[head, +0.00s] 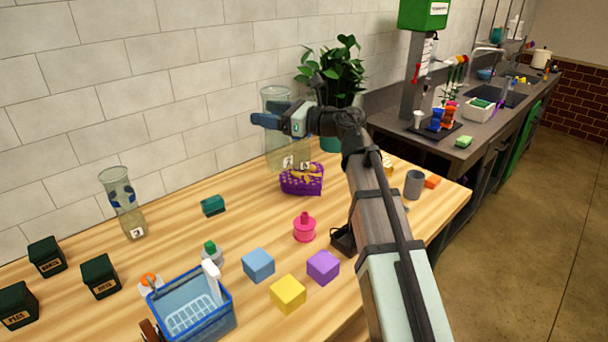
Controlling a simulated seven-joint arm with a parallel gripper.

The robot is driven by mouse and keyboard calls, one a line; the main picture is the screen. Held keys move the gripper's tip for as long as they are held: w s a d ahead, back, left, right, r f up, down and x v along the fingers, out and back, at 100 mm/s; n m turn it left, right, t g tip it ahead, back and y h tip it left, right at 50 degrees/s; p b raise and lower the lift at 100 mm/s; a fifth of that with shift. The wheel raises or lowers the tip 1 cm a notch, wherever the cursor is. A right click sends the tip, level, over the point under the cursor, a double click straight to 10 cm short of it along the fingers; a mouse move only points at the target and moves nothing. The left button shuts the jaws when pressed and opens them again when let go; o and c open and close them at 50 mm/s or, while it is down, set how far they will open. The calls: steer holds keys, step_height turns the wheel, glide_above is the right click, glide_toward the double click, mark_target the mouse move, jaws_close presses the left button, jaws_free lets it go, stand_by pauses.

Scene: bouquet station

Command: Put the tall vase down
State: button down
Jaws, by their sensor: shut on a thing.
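A tall clear glass vase (276,97) stands upright at the back of the wooden table, near the tiled wall. My gripper (268,121) is shut on it at its upper part, and my arm reaches in from the right. The vase's lower part shows behind a purple basket (302,184), which hides its base, so I cannot tell whether it touches the table. A second, smaller-looking glass vase (117,181) with blue marks and a number label stands upright at the left.
A potted plant (338,72) is close behind my gripper. Blue, yellow (288,293) and purple cubes, a pink item (304,229), a blue basket (190,308) and dark green boxes (100,275) stand in front.

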steer(key=w+d+r+m+t+h, duration=0.45)
steer(key=w+d+r+t, duration=0.4)
steer(key=w+r, duration=0.6)
step_height(320, 180, down, 27)
steer(key=d+g, duration=0.1)
steer(key=shift+s+d+m, duration=0.15)
steer(key=shift+s+m, duration=0.1)
steer(key=shift+m, duration=0.1)
steer(key=shift+f+g, duration=0.1)
steer(key=shift+g, duration=0.15)
steer(key=shift+c, duration=0.4)
jaws_free()
steer(key=shift+f, duration=0.1)
steer(key=v, duration=1.2)
